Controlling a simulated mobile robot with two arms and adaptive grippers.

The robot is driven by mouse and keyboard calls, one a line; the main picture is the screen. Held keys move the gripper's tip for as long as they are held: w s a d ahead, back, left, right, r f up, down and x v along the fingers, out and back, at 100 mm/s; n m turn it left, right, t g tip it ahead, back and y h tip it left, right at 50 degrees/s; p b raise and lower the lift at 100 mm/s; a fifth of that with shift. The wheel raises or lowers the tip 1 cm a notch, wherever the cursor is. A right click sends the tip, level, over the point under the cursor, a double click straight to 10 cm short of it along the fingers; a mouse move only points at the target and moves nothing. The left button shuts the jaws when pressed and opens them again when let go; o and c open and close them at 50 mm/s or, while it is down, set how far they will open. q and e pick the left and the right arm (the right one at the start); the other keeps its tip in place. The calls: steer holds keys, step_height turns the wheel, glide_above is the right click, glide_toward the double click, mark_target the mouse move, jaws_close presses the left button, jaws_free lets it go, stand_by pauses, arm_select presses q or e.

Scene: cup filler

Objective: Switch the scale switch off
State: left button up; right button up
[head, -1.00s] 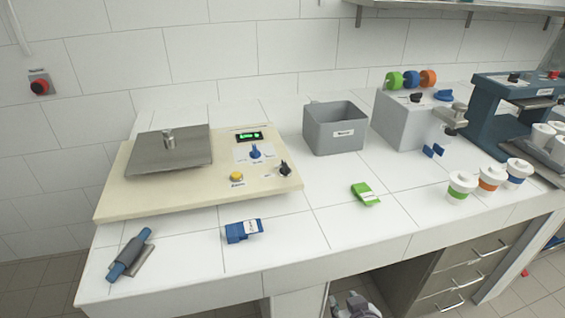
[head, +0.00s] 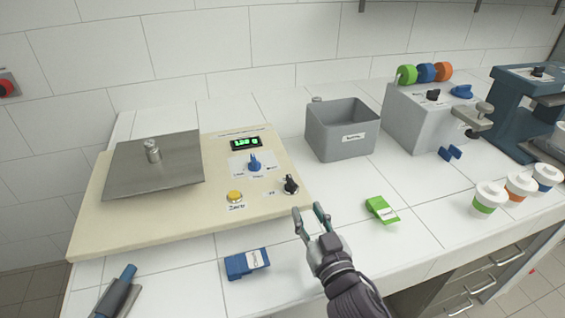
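The scale (head: 130,226) is a cream-coloured box with a grey metal pan (head: 150,175) and a small metal weight (head: 152,151) on the pan. Its green display (head: 246,142) is lit. A blue knob (head: 254,162) sits below the display. The black scale switch (head: 290,185) is at the panel's right side; its label is too small to read fully. My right gripper (head: 308,216) is open and empty, just in front of and slightly right of the black switch, apart from it. My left gripper is not in view.
A blue packet (head: 247,264) and a green packet (head: 381,209) lie on the white counter either side of my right gripper. A grey bin (head: 342,130) stands behind. Several lidded cups (head: 487,198) stand at the right. A blue-handled tool (head: 117,292) lies front left.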

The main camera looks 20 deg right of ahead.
mark_target(290, 177)
steer(key=shift+w, duration=0.45)
steer(key=w, duration=0.2)
steer(key=w+p, duration=0.1)
steer(key=shift+w+a+r, duration=0.1)
steer(key=shift+w+r, duration=0.1)
steer(key=shift+r, duration=0.05)
steer(key=w, duration=0.4)
steer(key=w+p, duration=0.1)
steer(key=w, duration=0.3)
steer(key=shift+w+a+f, duration=0.1)
steer(key=shift+a+f, duration=0.05)
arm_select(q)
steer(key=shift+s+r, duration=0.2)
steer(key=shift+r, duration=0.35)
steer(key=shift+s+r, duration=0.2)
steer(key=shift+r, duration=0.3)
arm_select(e)
steer(key=shift+w, duration=0.85)
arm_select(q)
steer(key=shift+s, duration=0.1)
arm_select(e)
jaws_close()
